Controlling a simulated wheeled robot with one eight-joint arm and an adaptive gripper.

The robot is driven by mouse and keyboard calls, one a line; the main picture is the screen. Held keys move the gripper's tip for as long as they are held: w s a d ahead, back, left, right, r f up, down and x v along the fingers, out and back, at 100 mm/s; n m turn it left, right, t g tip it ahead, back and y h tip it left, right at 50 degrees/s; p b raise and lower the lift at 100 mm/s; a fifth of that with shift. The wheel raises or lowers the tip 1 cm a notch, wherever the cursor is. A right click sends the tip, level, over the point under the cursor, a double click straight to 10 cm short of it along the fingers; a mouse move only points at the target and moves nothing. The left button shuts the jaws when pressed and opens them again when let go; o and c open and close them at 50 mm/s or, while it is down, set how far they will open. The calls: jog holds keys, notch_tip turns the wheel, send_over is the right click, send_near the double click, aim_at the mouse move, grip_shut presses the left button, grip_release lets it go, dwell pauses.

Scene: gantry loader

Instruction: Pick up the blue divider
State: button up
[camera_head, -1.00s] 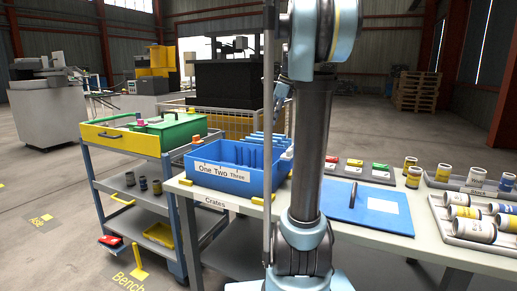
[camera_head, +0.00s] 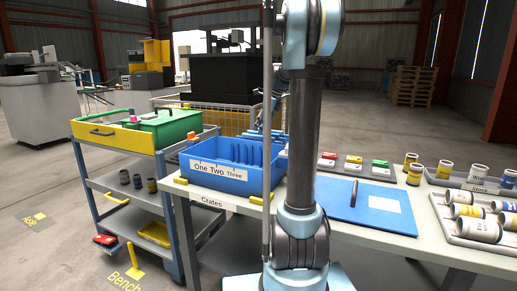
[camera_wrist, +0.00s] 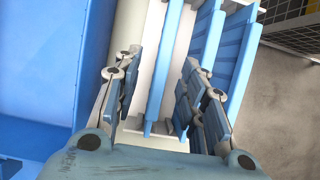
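Several blue dividers (camera_head: 262,136) stand upright in a row behind the blue crate, partly hidden by the crate and my arm. In the wrist view, a blue divider (camera_wrist: 168,68) rises between the two fingers of my gripper (camera_wrist: 162,72). The fingers are apart, with a visible gap to the divider on both sides. A second blue divider (camera_wrist: 236,60) stands to its right. In the head view my gripper (camera_head: 277,106) is small and mostly hidden behind my arm, just above the row of dividers.
The blue crate (camera_head: 222,183) labelled "One Two Three" stands on the table, with blue dividers inside; it also shows in the wrist view (camera_wrist: 35,140). A blue board (camera_head: 340,205) and trays of cans (camera_head: 462,237) lie to the right. A cart (camera_head: 120,138) stands left.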

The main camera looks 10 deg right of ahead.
aim_at(258, 137)
jog(key=shift+d+x, duration=0.15)
jog(key=shift+x, duration=1.5)
jog(key=shift+d+x, duration=0.1)
jog(key=shift+x, duration=1.55)
jog(key=shift+w, duration=0.15)
grip_shut()
